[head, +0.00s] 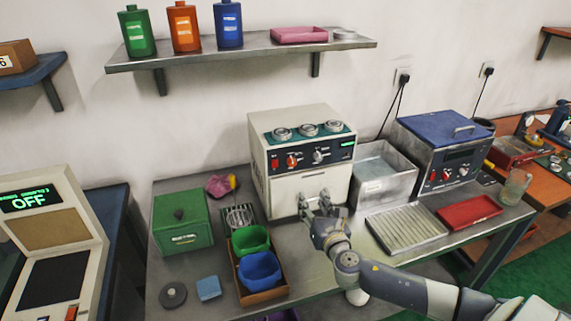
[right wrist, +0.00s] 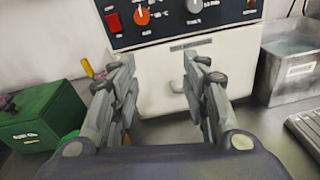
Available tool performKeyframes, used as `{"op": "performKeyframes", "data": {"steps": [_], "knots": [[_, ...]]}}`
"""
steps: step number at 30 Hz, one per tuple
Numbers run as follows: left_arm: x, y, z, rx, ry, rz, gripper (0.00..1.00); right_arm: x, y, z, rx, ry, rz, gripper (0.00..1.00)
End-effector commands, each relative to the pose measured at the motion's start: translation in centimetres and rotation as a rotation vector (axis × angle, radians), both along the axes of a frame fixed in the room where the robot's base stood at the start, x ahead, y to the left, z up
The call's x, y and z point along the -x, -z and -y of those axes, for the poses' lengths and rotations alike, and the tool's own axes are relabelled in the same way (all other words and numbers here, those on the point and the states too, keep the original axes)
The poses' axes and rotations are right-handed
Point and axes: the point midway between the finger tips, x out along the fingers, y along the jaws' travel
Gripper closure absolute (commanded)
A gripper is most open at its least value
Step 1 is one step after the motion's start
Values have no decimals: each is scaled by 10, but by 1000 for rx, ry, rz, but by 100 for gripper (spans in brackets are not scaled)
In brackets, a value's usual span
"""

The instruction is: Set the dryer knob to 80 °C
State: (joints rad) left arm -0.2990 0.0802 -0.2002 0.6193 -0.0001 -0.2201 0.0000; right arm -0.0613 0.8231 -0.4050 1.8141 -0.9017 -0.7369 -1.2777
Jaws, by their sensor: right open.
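The cream dryer (head: 300,190) stands at the back middle of the bench, with a dark control panel across its upper front. Its orange knob (head: 292,161) sits left of centre on that panel; the knob also shows at the top of the right wrist view (right wrist: 141,16). Small temperature marks surround the knob, but I cannot read its setting surely. My right gripper (head: 315,201) is open and empty in front of the dryer's door, below the knob and apart from it. In the wrist view its fingers (right wrist: 164,78) flank the door handle. My left gripper is not in view.
A red switch (right wrist: 113,21) and a grey knob (right wrist: 194,6) flank the orange knob. Bearing rings (head: 307,129) lie on the dryer. A green box (head: 182,224) and bins are left; a steel basin (head: 383,180) and ribbed tray (head: 407,229) are right.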

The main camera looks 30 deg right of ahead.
Motion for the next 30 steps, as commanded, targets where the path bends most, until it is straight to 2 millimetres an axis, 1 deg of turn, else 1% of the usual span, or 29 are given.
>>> {"op": "performKeyframes", "data": {"steps": [1,3,6,11,14,24,30], "knots": [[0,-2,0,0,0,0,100,-7,-16,3,118,-35,5,58],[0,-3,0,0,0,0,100,-13,-29,5,244,-70,8,58],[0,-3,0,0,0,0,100,-18,-38,5,337,-95,10,58],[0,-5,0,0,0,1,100,-29,-40,8,356,-96,12,58],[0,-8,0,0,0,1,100,-42,-41,10,353,-95,13,58],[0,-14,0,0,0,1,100,-94,-40,20,350,-95,13,58],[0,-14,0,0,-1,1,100,-115,-39,25,350,-95,11,58]]}}
